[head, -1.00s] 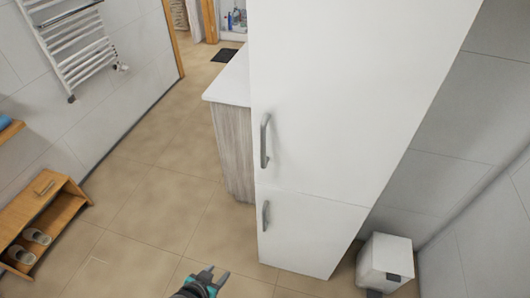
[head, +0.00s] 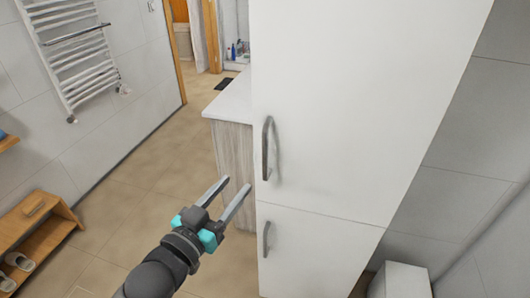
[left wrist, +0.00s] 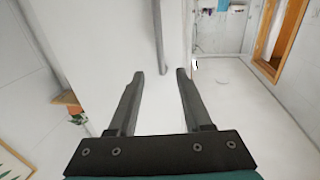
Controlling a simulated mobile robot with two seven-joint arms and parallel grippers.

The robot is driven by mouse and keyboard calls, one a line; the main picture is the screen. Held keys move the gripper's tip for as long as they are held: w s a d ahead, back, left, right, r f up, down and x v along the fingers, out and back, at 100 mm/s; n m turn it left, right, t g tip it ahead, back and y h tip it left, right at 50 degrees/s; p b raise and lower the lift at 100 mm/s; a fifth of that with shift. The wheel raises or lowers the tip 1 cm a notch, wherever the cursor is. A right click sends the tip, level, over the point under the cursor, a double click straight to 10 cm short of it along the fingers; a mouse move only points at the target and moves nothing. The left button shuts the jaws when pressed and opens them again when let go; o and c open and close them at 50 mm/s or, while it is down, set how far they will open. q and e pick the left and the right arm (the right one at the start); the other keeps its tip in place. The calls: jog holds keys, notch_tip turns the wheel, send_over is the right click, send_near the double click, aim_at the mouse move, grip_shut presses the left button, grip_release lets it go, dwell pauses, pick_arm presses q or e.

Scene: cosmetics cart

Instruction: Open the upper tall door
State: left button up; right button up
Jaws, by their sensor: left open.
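The upper tall door (head: 345,110) is a plain white cabinet panel, shut, with a vertical grey bar handle (head: 266,148) near its left edge. In the left wrist view the handle (left wrist: 158,38) runs down from the top edge, beyond the fingertips. My left gripper (head: 236,186) is open and empty. In the head view its fingertips appear a little left of and below the handle, apart from it. The left wrist view shows the open fingers (left wrist: 160,74) with nothing between them. My right gripper is not in view.
A lower white door (head: 315,255) with its own handle (head: 266,239) is below. A wood-sided counter (head: 232,160) stands behind the cabinet at left. A white bin (head: 400,281) is at lower right, a wooden shoe rack (head: 38,235) at left. Open floor lies between.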

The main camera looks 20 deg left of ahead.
aim_at(264, 152)
pick_arm(q)
jog(key=w+d, duration=0.1)
jog(key=w, duration=0.3)
jog(key=w+d, duration=0.1)
jog(key=w, duration=0.4)
jog(key=w+d, duration=0.1)
jog(key=w, duration=0.4)
jog(key=shift+w, duration=0.15)
grip_shut()
dwell(1.2)
